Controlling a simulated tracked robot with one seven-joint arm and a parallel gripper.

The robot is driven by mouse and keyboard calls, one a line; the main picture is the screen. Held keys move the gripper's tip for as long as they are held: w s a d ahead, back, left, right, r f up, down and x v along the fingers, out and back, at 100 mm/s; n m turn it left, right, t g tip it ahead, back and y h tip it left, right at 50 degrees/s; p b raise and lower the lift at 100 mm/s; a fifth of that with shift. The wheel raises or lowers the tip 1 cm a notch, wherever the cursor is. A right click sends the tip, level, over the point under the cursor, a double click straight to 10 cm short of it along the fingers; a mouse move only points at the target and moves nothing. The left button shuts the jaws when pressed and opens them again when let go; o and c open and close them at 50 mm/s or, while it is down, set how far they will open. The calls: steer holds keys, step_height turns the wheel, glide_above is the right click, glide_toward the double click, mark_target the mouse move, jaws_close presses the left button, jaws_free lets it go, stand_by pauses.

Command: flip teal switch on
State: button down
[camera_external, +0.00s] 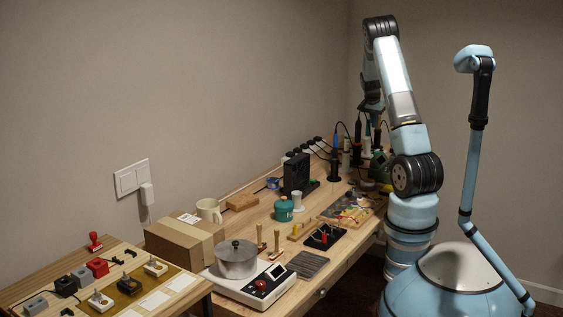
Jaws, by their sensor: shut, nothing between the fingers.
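I cannot clearly make out a teal switch in the external view. A rounded teal object (284,209) stands on the long workbench, near its middle; it looks like a small lidded pot, and no lever can be told on it. A white wall plate (132,178) with switch panels is on the left wall, and it is not teal. My gripper (372,106) is small and partly hidden by my arm, high above the far end of the bench. It is shut and empty, apart from the objects below.
The long bench (235,222) holds a cardboard box (184,240), a mug (209,210), a metal pot (237,260) on a white scale-like device (250,288), and a black boxy unit (297,174). Bottles and cables crowd its far end. A lower left table holds several small blocks.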

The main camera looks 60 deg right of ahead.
steer(key=shift+a+r, duration=0.2)
steer(key=shift+r, duration=0.45)
steer(key=shift+d, duration=0.1)
steer(key=shift+s+d+r, duration=0.25)
steer(key=shift+d+r, duration=0.1)
steer(key=shift+d, duration=0.05)
glide_above(377, 152)
steer(key=f, duration=1.2)
steer(key=shift+s+f, duration=0.2)
steer(key=shift+s, duration=0.2)
steer(key=shift+f, duration=0.6)
steer(key=shift+s, duration=0.1)
